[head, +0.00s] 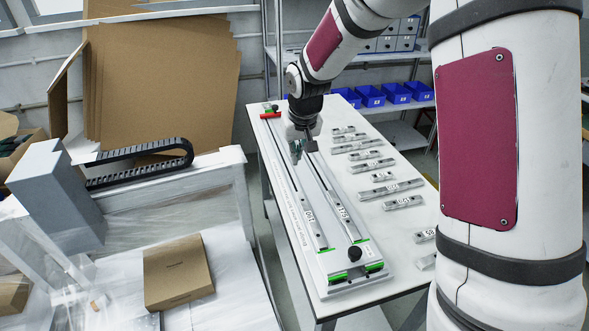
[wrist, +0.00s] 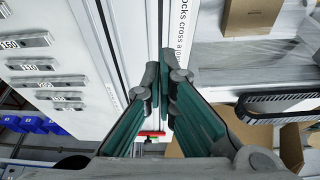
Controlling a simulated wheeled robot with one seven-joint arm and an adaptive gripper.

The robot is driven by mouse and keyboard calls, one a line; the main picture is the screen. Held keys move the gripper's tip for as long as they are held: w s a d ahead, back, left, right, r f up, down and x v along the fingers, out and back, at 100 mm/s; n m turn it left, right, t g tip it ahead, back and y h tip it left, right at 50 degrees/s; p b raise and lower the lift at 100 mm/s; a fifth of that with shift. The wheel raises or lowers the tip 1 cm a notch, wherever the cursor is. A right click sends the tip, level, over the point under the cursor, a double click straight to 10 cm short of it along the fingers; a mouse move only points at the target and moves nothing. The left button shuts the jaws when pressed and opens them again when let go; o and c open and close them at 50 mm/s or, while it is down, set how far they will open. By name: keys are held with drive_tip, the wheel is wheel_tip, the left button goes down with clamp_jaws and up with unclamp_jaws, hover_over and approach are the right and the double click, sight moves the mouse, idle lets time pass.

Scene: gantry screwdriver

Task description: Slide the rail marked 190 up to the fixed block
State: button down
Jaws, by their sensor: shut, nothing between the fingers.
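The rail marked 190 (head: 311,226) is a grey strip in the left channel of the long white fixture (head: 284,185), toward its near end. A rail marked 175 (head: 343,218) lies in the right channel beside it. A red and green block (head: 270,115) sits at the fixture's far end, apart from the 190 rail; it also shows low in the wrist view (wrist: 152,134). I cannot tell for certain which end block is the fixed one. My gripper (head: 297,157) is shut and empty over the far half of the fixture; its fingertips show in the wrist view (wrist: 158,68).
A black knob (head: 354,254) and green-edged end pieces stand at the fixture's near end. Several loose marked rails (head: 391,188) lie on the table to the right. A cable chain (head: 140,150) and a cardboard box (head: 178,272) are on the left.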

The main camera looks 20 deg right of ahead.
sight(296, 189)
drive_tip(key=b+x, duration=0.1)
drive_tip(key=x, duration=0.8)
drive_tip(key=shift+w+f+b, duration=0.15)
drive_tip(key=shift+f+b, duration=0.25)
drive_tip(key=shift+s+f, duration=0.2)
drive_tip(key=shift+s, duration=0.05)
drive_tip(key=shift+s+r, duration=0.1)
drive_tip(key=shift+s, duration=1.6)
drive_tip(key=shift+s, duration=0.1)
